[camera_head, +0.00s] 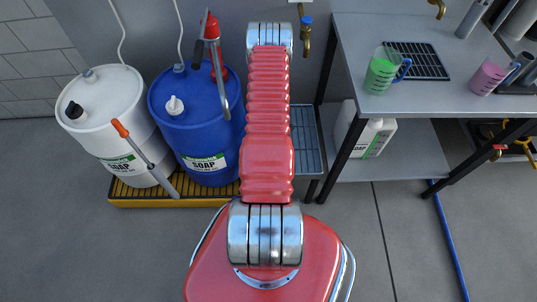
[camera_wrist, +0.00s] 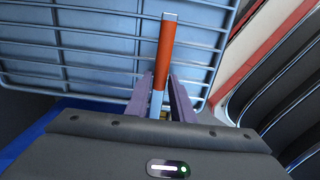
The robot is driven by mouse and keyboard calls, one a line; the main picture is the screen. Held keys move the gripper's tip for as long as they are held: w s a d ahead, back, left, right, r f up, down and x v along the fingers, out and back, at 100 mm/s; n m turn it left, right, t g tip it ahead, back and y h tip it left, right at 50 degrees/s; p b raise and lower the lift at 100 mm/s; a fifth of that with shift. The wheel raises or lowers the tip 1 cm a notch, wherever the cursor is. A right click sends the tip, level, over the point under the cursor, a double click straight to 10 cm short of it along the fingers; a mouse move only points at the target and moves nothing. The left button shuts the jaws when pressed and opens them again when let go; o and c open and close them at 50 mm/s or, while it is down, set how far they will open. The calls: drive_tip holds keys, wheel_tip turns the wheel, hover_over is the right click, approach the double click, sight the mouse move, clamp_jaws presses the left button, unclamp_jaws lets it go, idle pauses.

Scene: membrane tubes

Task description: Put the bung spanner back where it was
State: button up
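A bar with an orange grip and bare metal ends, apparently the bung spanner (camera_wrist: 166,50), stands between the fingers of my gripper (camera_wrist: 161,92) in the wrist view. The fingers press close on both its sides near the lower metal part, so the gripper looks shut on it. The lower end is hidden by the gripper body. In the head view my arm hides my gripper and the held spanner. Behind the spanner in the wrist view is a blue-grey barred grid (camera_wrist: 75,50), which seems to be the grated stand (camera_head: 309,150) right of the blue drum.
A white soap drum (camera_head: 105,100) and blue soap drum (camera_head: 195,120) stand on a yellow grated pallet (camera_head: 150,197). A red pump (camera_head: 211,30) tops the blue drum. A steel bench (camera_head: 440,85) is at right.

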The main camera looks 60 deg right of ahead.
drive_tip(key=o, duration=0.3)
drive_tip(key=shift+o, duration=0.2)
wheel_tip(320, 180, up, 12)
idle(0.8)
drive_tip(key=shift+w, duration=0.1)
idle(0.7)
